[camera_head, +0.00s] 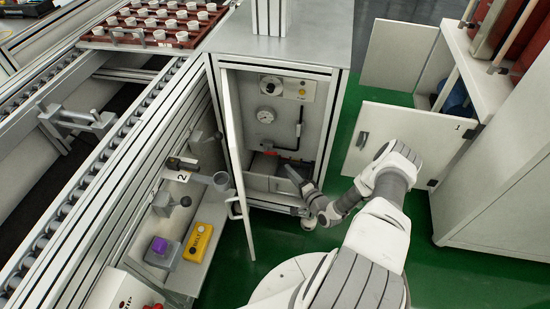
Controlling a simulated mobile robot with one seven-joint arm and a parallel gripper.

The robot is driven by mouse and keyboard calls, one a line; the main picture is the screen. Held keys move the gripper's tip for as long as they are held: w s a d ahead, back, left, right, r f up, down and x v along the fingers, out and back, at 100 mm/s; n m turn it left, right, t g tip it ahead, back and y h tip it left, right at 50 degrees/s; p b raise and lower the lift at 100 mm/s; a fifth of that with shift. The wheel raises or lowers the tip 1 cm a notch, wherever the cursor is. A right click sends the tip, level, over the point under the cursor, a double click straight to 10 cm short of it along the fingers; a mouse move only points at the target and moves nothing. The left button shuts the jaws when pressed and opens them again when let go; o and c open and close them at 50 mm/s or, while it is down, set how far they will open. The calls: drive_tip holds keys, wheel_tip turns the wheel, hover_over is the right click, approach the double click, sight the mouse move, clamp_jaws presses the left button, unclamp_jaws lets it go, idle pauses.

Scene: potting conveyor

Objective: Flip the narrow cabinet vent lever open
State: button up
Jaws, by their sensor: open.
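The narrow cabinet (338,110) stands in the middle with its door (238,165) swung open to the left. Inside are a panel with a dark knob (271,81), a round gauge (266,115), a dark upright handle-like part (300,122) and a dark pipe with red parts (287,158). I cannot tell which small part is the vent lever or how it is set. My gripper (297,185) is open at the cabinet's lower front right, below the pipe. It appears apart from the fittings, though depth is hard to judge. My wrist hides part of the lower front edge.
A roller conveyor (88,190) runs along the left, with a red tray (118,39) of white pots at its far end. A shelf beside it holds a yellow box (198,241). Another cabinet (497,200) with open doors stands right. Green floor (330,170) lies between.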

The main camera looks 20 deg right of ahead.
sight(273, 154)
drive_tip(key=b+x, duration=0.3)
drive_tip(key=x, duration=0.8)
drive_tip(key=shift+w, duration=0.4)
drive_tip(key=shift+c, duration=0.3)
clamp_jaws()
